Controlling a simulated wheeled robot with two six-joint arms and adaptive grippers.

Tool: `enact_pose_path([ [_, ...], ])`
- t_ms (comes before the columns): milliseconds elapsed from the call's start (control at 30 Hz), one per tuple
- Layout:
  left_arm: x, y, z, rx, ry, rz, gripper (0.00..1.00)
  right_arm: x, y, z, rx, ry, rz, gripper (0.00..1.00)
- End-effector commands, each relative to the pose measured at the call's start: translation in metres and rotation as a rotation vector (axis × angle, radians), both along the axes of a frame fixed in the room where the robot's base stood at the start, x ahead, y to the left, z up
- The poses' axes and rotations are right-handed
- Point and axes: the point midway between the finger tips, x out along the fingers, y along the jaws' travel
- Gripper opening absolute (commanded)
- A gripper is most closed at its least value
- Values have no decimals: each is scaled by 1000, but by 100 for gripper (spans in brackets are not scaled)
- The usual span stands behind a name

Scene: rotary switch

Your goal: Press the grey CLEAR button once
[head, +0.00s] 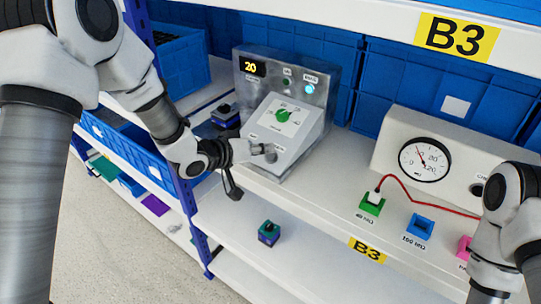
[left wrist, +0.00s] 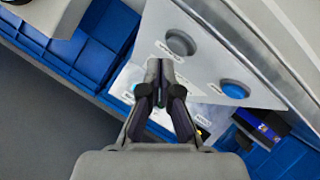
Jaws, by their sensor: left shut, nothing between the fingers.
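The control box (head: 283,140) has a sloped light panel with a green dial and stands on the white shelf. In the left wrist view, a grey round button (left wrist: 180,43) and a blue round button (left wrist: 234,89) sit on its panel. Their small labels are too blurred to read. My left gripper (head: 260,150) is shut and empty at the panel's lower part. In the left wrist view its closed fingertips (left wrist: 160,66) lie just below and left of the grey button. I cannot tell whether they touch the panel. My right gripper is outside the frame.
The box's upright back has a display (head: 252,67) reading 20 and a lit cyan lamp (head: 308,88). To the right stand a gauge box (head: 390,150) with a red cable, a green block (head: 371,205) and a blue block (head: 419,227). Blue bins line the back.

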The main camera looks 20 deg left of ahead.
Motion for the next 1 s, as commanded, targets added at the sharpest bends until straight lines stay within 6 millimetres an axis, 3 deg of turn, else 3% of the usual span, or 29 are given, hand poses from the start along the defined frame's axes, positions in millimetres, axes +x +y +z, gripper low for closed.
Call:
enact_pose_path([
  [1000, 4, -2, -11, 0, 0, 0, 0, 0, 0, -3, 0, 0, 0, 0],
])
